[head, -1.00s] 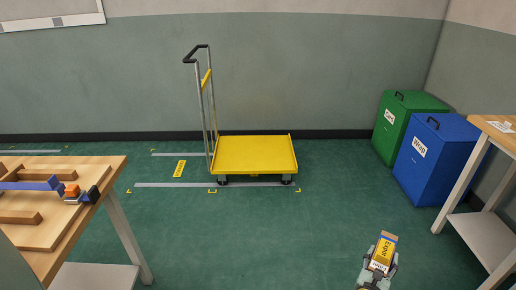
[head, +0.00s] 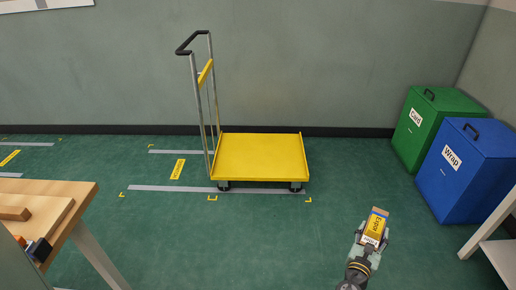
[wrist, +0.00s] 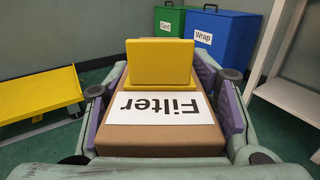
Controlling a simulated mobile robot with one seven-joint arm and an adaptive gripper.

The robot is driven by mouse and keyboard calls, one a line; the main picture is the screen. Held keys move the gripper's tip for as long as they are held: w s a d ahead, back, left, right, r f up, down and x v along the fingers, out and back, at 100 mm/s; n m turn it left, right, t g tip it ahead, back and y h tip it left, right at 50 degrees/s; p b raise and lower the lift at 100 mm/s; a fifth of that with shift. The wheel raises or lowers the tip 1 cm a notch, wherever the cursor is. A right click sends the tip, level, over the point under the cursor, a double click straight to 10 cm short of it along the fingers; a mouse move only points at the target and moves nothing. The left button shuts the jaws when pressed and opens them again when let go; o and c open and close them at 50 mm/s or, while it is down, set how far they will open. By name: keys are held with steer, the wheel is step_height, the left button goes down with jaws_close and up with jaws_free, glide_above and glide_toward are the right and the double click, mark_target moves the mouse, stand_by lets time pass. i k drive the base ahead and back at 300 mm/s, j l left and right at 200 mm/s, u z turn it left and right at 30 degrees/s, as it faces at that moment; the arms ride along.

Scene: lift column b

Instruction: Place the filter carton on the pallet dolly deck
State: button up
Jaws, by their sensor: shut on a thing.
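The filter carton (head: 375,228) is a small brown box with a yellow part and a white label. In the wrist view the carton (wrist: 158,137) fills the middle, its label reading "Filter" upside down. My gripper (head: 372,238) is shut on it, with a finger on each side, and holds it above the floor at the lower right of the head view. The pallet dolly deck (head: 262,157) is flat, yellow and empty, with a raised right edge. It stands left of and beyond my gripper. Part of the dolly (wrist: 40,97) also shows at the left of the wrist view.
The dolly's upright handle (head: 200,90) rises at the deck's left end. A green bin (head: 432,130) and a blue bin (head: 468,168) stand at the right wall. A wooden bench (head: 60,215) is at the left, a white-framed table at the right. The floor between is clear.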

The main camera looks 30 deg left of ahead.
mark_target(256, 159)
steer(key=i+j, duration=0.35)
steer(key=i, duration=0.15)
steer(key=i+j, duration=0.35)
steer(key=i, duration=0.15)
steer(key=i+j, duration=0.35)
steer(key=i, duration=0.2)
